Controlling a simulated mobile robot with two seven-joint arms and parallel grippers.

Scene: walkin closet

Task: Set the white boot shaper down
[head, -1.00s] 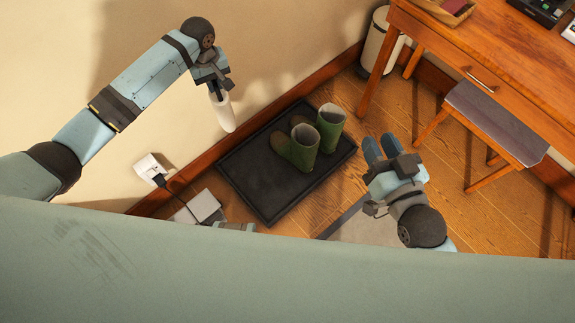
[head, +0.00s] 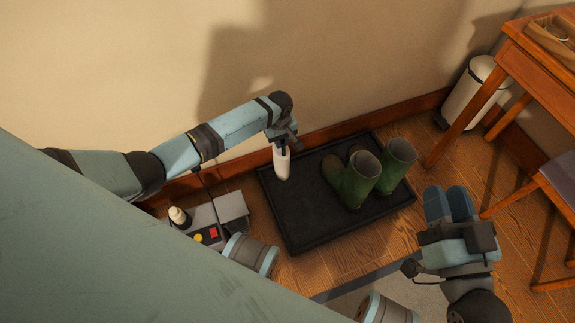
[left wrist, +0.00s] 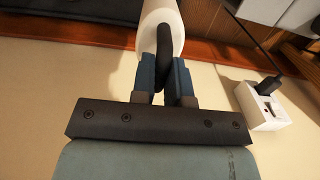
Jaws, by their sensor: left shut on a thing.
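The white boot shaper (head: 282,163) hangs upright from my left gripper (head: 281,142). In the left wrist view my left gripper (left wrist: 165,75) is shut on the shaper's dark loop handle, and the white body (left wrist: 163,18) extends beyond the fingers. In the head view the shaper appears over the left part of the black boot tray (head: 290,215); I cannot tell whether its lower end touches. A pair of green boots (head: 372,172) stands on the tray, right of the shaper. My right gripper (head: 450,205) is to the right of the tray, empty, its two fingers side by side.
A grey box with red and yellow buttons (head: 208,235) and a small white bottle (head: 178,215) are left of the tray. A white bin (head: 474,92) and wooden desk (head: 540,75) stand at the right. The wall runs behind the tray. The tray's left front is bare.

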